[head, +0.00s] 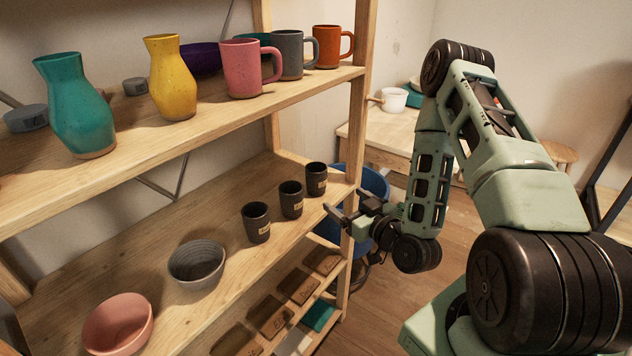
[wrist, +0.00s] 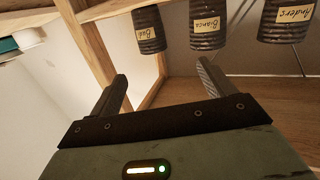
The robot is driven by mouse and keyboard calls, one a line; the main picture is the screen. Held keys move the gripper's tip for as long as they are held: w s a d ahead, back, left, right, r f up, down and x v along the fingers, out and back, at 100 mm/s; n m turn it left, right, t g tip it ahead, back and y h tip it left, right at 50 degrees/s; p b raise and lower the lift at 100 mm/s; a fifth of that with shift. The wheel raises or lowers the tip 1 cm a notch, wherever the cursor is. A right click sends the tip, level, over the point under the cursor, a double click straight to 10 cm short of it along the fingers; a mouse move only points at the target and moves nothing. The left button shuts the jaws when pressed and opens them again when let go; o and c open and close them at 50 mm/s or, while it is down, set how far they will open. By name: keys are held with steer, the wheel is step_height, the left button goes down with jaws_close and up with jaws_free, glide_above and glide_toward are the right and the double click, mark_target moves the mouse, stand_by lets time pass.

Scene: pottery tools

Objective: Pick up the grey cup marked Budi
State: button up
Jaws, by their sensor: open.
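Three dark grey ribbed cups with pale labels stand in a row on the middle shelf. The wrist view looks upside down; there the left cup (wrist: 149,32) has a label that reads as Budi, beside cups marked Bianca (wrist: 208,26) and Anders (wrist: 286,24). By its place near the shelf post, the Budi cup matches the rightmost cup (head: 316,181) in the head view. My gripper (head: 345,201) is just off the shelf's front right, close to that cup. In the wrist view my gripper (wrist: 163,78) is open, with nothing between its fingers.
The shelf post (head: 358,120) stands close to my gripper. A grey bowl (head: 197,265) and a pink bowl (head: 118,325) sit left on the same shelf. The shelf above holds mugs, including a pink mug (head: 243,70), and vases. Open floor lies right of the shelf.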

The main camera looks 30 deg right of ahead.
steer(key=h+p, duration=0.1)
steer(key=p, duration=0.1)
glide_toward(316, 168)
steer(key=w, duration=0.2)
steer(key=w+a+r, duration=0.1)
steer(key=shift+w+m+t, duration=0.25)
steer(key=shift+m+t, duration=0.15)
steer(key=shift+w+d+f+p, duration=0.1)
steer(key=shift+w+p, duration=0.35)
steer(key=shift+w, duration=0.65)
steer(key=shift+w+d+p, duration=0.1)
steer(key=shift+w+p, duration=0.3)
steer(key=shift+w, duration=0.7)
steer(key=c, duration=1.2)
